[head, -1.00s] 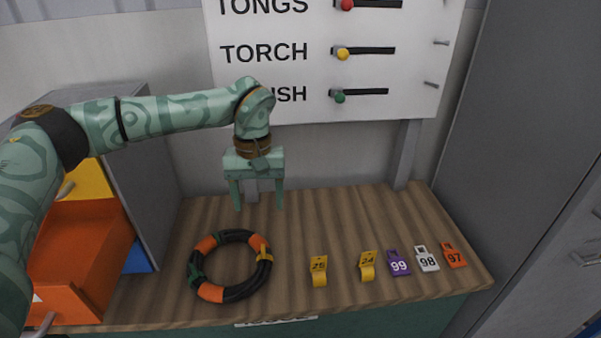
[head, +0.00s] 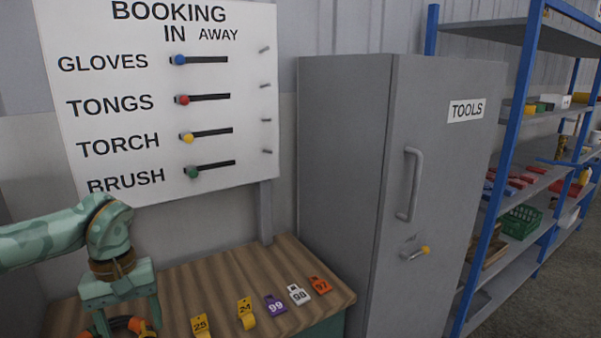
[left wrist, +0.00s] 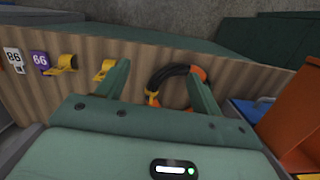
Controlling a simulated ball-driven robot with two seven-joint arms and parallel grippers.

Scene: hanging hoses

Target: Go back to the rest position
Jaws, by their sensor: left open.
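My left gripper (head: 127,318) hangs over the left part of the wooden bench in the head view, fingers pointing down. It is open with nothing between its fingers. A coiled black hose with orange bands (head: 140,326) lies on the bench beneath and beside it, mostly cut off by the lower edge. In the left wrist view the finger tips (left wrist: 158,85) stand apart above the bench, and the coil (left wrist: 178,78) lies beyond them, partly hidden by one finger. My right gripper is not in view.
On the bench lie yellow tags 25 (head: 200,325) and 24 (head: 246,313), purple 99 (head: 275,305), white 98 (head: 299,294) and an orange tag (head: 320,285). Behind is the booking board (head: 160,90). A grey tools cabinet (head: 440,180) stands right, then blue shelving (head: 508,165).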

